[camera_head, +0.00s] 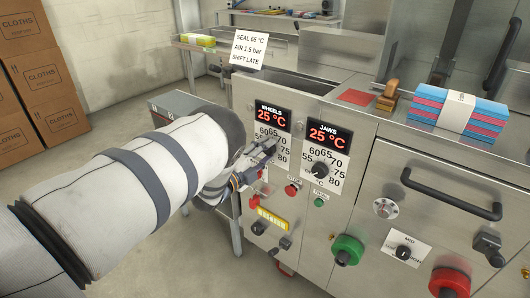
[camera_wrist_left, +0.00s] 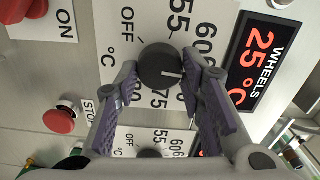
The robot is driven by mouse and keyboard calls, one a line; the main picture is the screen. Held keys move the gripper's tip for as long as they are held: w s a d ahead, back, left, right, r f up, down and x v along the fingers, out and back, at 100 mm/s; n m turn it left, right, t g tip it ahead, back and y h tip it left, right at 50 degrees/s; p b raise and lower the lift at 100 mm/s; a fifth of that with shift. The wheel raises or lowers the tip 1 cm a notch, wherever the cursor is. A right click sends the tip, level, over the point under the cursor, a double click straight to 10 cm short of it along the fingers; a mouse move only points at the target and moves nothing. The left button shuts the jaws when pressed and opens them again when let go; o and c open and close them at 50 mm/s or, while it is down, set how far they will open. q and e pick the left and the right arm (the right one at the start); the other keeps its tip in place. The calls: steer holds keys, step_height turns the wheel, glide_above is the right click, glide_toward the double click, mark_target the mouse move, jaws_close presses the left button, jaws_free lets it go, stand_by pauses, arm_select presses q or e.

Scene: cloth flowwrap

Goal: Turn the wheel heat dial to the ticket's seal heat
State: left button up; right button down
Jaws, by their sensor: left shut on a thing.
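The ticket (camera_head: 249,50) is a white card reading SEAL 65 °C, AIR 1.5 bar, SHIFT LATE. The wheels display (camera_head: 270,117) reads 25 °C in red; it also shows in the left wrist view (camera_wrist_left: 258,62). My left gripper (camera_head: 266,148) is at the wheels scale and covers its dial in the head view. In the left wrist view, the gripper is shut on the black wheel heat dial (camera_wrist_left: 160,67), one finger on each side. The dial's white mark points right, toward numbers partly hidden behind a finger; the exact value cannot be read. My right gripper is not in view.
The jaws dial (camera_head: 320,170) and its 25 °C display (camera_head: 327,135) are just right. A red stop button (camera_head: 292,190) and red switch (camera_head: 254,201) sit below. A stamp (camera_head: 388,95) and a stack of wrapped cloths (camera_head: 458,110) lie on the machine top.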

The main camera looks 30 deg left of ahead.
arm_select(q)
steer(key=o, duration=1.1)
steer(key=shift+o, duration=0.2)
steer(key=s+a, duration=0.1)
steer(key=s, duration=1.1)
steer(key=s+d+f+n+g+y, duration=0.2)
steer(key=s+f+n+g, duration=0.35)
steer(key=s+f, duration=0.25)
steer(key=s+d+f+n+g+y, duration=0.1)
steer(key=s+d+f+n+g, duration=0.2)
steer(key=s+f+n+g, duration=0.4)
steer(key=s+d+n+g+h, duration=0.1)
steer(key=s+d+g, duration=0.3)
steer(key=s, duration=0.9)
steer(key=s+d+n+g+p, duration=0.1)
steer(key=s+d+n+g, duration=0.3)
steer(key=s, duration=0.9)
steer(key=shift+d+f+h, duration=0.3)
steer(key=shift+d+h, duration=0.1)
steer(key=shift+d, duration=0.65)
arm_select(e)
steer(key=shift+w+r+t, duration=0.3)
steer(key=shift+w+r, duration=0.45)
